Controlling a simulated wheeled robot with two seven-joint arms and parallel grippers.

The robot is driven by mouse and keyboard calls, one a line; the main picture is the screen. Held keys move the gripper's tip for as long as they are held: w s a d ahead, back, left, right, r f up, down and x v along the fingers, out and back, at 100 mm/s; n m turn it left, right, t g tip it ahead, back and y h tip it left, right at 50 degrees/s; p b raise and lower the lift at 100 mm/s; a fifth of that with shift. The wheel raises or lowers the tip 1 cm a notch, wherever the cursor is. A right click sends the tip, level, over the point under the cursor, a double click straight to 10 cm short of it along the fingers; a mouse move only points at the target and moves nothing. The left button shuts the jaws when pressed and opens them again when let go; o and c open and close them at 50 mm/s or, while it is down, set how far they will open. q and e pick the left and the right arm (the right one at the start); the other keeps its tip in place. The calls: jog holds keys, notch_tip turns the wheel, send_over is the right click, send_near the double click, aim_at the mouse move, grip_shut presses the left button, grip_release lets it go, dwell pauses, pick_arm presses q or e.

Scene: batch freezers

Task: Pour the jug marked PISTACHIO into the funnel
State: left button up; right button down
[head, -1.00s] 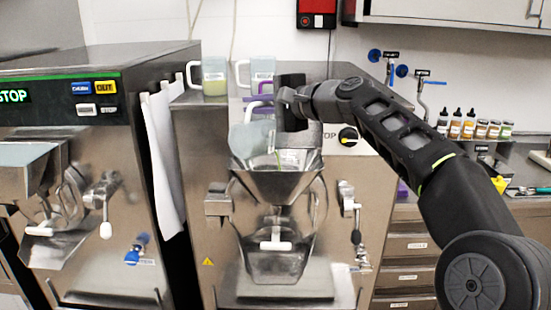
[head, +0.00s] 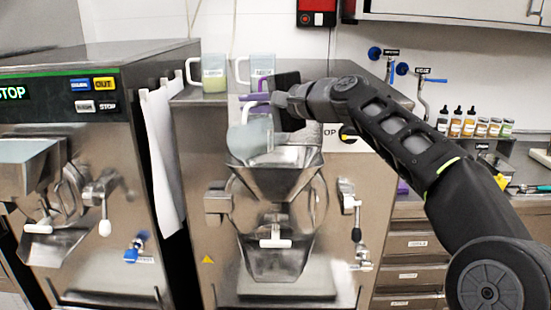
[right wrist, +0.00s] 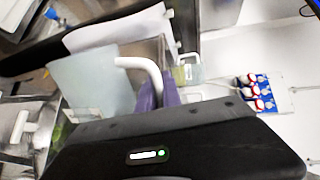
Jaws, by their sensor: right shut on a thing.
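My right gripper (head: 256,104), with purple fingers, is shut on the white handle of a pale translucent jug (head: 250,139). The jug is tipped over the steel funnel (head: 278,181) on the front of the middle machine. I cannot read a label on the held jug. No clear stream shows between jug and funnel now. In the right wrist view the jug (right wrist: 92,82) looks pale and its white handle runs to the purple fingers (right wrist: 165,92). The inside of the funnel is mostly hidden. My left gripper is not in view.
A jug with green contents (head: 214,78) and a labelled jug (head: 262,69) stand on the machine's top behind my gripper. Another machine (head: 70,160) with a white towel (head: 163,160) stands at left. Several small bottles (head: 468,124) line the right counter.

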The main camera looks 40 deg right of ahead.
aim_at(230, 129)
jog(key=shift+a, duration=0.1)
dwell(0.3)
jog(key=shift+s+a+f+n+b, duration=0.15)
jog(key=shift+a+f+n+b, duration=0.2)
jog(key=shift+a+n+b, duration=0.25)
jog(key=a, duration=0.1)
jog(key=a+n, duration=0.1)
jog(key=s+a+f+n+h, duration=0.1)
jog(key=a, duration=0.1)
jog(key=shift+f, duration=0.1)
jog(key=shift+a+n, duration=0.35)
jog(key=shift+n, duration=0.25)
jog(key=s+a+f+n+t+h+b, duration=0.2)
jog(key=a+f+n+b, duration=0.8)
jog(key=b, duration=1.2)
notch_tip(230, 129, down, 3)
jog(key=shift+s+f+n+t, duration=0.2)
jog(key=shift+n+t, duration=0.1)
jog(key=shift+n, duration=0.6)
